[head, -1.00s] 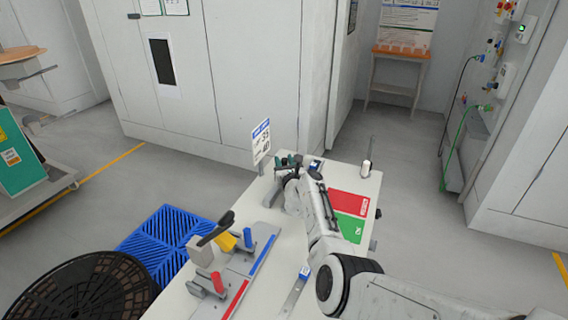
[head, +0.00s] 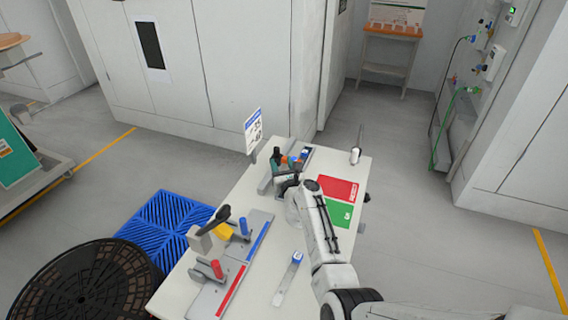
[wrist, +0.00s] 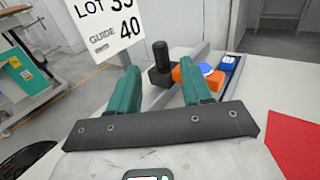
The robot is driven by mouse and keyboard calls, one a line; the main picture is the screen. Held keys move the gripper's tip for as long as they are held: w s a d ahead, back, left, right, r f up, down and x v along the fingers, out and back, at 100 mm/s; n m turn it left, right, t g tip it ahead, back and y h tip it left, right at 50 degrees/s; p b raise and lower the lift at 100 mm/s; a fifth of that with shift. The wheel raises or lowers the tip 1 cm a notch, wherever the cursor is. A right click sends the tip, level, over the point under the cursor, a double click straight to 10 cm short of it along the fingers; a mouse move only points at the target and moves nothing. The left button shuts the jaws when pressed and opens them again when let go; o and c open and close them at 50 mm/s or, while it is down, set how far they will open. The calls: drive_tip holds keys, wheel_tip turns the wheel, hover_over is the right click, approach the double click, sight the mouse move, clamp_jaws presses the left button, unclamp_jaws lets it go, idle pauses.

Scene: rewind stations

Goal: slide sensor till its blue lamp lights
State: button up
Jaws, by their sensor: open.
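An orange block (wrist: 188,72) with a black knob (wrist: 160,62) on its left and a round blue part (wrist: 205,68) on its right sits on a grey rail. It looks like the sensor; I cannot tell whether the blue part is a lit lamp. The orange block also shows in the head view (head: 288,160). My gripper (wrist: 158,78) has two teal fingers, apart and empty. The knob shows between them, a little beyond the tips. The right finger hides part of the orange block. In the head view my gripper (head: 280,160) is at the table's far end.
A sign (head: 253,131) reading LOT 35, GUIDE 40 stands at the left edge. A red and green mat (head: 338,187) lies right of my arm. Levers and clamps (head: 215,270) stand at the near left.

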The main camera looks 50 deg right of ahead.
drive_tip(key=shift+p+v, duration=0.3)
drive_tip(key=shift+v, duration=1.05)
